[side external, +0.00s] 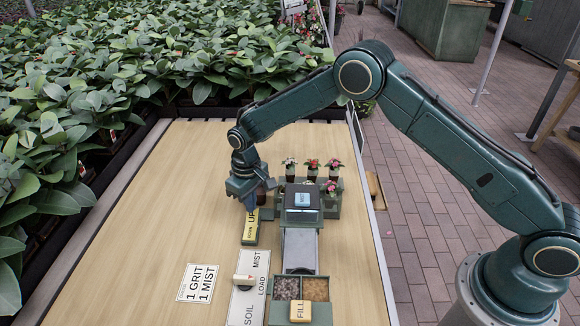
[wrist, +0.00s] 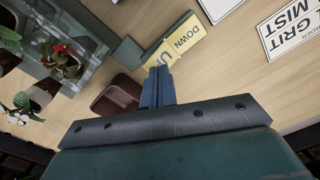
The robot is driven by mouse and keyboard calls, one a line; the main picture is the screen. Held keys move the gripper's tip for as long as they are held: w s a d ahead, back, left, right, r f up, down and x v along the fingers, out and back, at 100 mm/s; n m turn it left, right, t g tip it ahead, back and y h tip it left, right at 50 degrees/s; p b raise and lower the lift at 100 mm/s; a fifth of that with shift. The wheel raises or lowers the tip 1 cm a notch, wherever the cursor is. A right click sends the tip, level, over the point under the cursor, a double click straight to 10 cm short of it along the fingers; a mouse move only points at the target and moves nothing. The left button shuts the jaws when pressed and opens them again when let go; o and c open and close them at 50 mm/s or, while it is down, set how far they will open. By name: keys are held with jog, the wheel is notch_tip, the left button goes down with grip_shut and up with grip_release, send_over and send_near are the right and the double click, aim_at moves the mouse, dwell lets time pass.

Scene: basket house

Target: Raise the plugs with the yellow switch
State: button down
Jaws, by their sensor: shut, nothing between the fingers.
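The yellow switch (side external: 251,226) lies on the table left of the green machine, with "UP" on its far part. In the wrist view the yellow switch (wrist: 180,42) shows "DOWN" and "UP" faces. My gripper (side external: 250,206) is shut and empty, pointing down at the switch's UP end. In the wrist view the shut fingertips (wrist: 159,72) overlap the edge of the UP face; I cannot tell if they touch it. Several flowering plugs, one a red-flowered plug (side external: 312,168), stand at the machine's far end, and a pink-flowered one (side external: 333,188) is nearer on the right.
A brown pot (wrist: 116,99) stands close beside my fingers. A SOIL-LOAD-MIST selector panel (side external: 246,301) and a printed card (side external: 199,283) lie nearer. The table's left side is clear.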

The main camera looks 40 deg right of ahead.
jog(key=shift+f, duration=1.2)
dwell(1.1)
jog(key=shift+r, duration=3.55)
